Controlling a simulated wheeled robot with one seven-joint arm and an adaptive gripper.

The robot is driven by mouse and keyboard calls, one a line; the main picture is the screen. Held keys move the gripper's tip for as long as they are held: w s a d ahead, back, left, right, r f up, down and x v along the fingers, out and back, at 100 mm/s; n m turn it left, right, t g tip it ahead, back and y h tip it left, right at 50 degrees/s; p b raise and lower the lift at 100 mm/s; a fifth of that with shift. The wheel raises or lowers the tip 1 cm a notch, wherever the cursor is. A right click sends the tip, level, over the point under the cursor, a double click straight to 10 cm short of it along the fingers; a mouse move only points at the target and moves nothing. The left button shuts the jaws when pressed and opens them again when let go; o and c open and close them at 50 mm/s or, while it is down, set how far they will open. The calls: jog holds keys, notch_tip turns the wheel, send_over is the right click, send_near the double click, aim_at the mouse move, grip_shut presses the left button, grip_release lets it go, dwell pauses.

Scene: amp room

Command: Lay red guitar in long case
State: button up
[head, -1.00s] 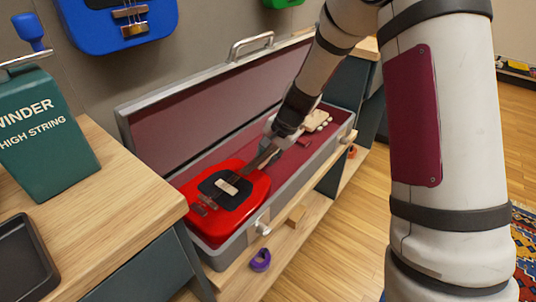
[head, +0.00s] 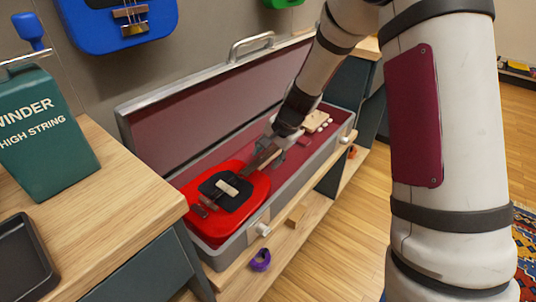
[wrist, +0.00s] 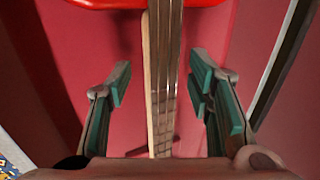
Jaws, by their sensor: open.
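The red guitar (head: 229,215) lies inside the long case (head: 240,250), its body at the near left end and its neck running toward the far right end. The pale headstock (head: 318,121) shows past my gripper, inside the case. My gripper (head: 275,146) is over the neck. In the wrist view, the fingers of my gripper (wrist: 157,100) are open, one on each side of the neck (wrist: 163,75), with gaps on both sides. The red body edge (wrist: 105,4) shows at the top of that view. The case lid (head: 200,108) stands open behind.
The case rests on a wooden shelf (head: 240,284) with a purple ring (head: 260,260) and a small wooden block (head: 296,215) in front. A green winder box (head: 42,135) and dark tray (head: 22,262) are on the left counter (head: 120,205). A blue guitar (head: 115,22) hangs above.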

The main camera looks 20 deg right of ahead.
jog(key=v, duration=1.2)
jog(key=shift+w, duration=0.1)
dwell(0.4)
jog(key=s+a+r+n+g, duration=0.1)
jog(key=s+r+n, duration=0.15)
jog(key=s, duration=0.45)
jog(key=s+a+r+n, duration=0.1)
jog(key=s+a+r, duration=0.1)
jog(key=s+r, duration=0.3)
jog(key=s+a+r+n+g, duration=0.1)
jog(key=s+r+n, duration=0.1)
jog(key=s, duration=0.6)
jog(key=s+d+n+g+h, duration=0.25)
jog(key=s+n, duration=0.25)
jog(key=s, duration=1.5)
notch_tip(320, 180, up, 36)
jog(key=t+p, duration=0.5)
jog(key=p, duration=2.9)
jog(key=shift+d+f, duration=0.2)
jog(key=shift+d, duration=0.15)
